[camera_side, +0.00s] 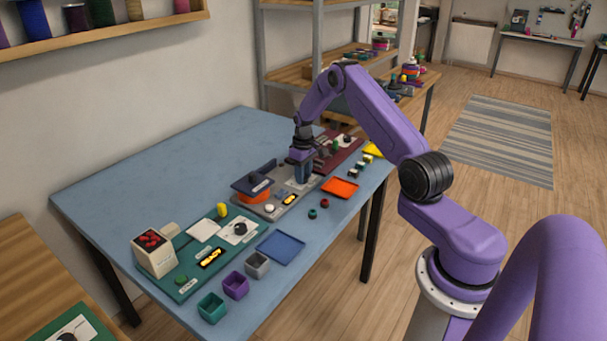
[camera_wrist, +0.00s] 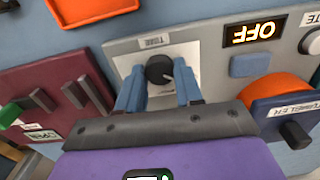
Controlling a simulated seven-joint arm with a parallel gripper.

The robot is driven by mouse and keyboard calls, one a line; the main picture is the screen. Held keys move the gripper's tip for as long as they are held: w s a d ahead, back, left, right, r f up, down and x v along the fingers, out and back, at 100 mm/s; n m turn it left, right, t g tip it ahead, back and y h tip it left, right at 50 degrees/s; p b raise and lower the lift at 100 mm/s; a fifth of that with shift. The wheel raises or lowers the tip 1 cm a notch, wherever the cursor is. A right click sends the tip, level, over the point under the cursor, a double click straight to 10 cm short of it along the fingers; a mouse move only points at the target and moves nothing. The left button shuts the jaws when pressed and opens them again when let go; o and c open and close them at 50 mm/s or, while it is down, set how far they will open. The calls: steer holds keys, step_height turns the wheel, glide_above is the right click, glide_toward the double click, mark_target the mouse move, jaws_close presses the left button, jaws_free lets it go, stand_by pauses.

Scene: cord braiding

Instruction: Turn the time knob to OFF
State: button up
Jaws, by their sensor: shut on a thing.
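The time knob (camera_wrist: 160,71) is a round black dial on a white plate on the grey panel (camera_wrist: 213,47). A small label beside its plate appears to read TIME. In the wrist view the blue fingers of my gripper (camera_wrist: 160,88) are on both sides of the knob, shut on it. In the side view my gripper (camera_side: 303,174) points down onto the grey panel and hides the knob. The lit orange display (camera_wrist: 253,33) on the same panel appears to read OFF. The knob's pointer mark is too small to make out.
The orange tumbler (camera_wrist: 276,92) with its dark blue part (camera_wrist: 290,112) is beside the knob. A maroon panel (camera_wrist: 62,92) with slots lies on the other side. An orange tray (camera_side: 340,187) sits near the table's front edge; a green panel (camera_side: 190,265) is further left.

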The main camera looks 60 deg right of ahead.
stand_by(0.4)
steer(key=o, duration=1)
steer(key=shift+o, duration=0.2)
steer(key=shift+r, duration=0.15)
step_height(320, 180, up, 17)
steer(key=shift+r, duration=0.1)
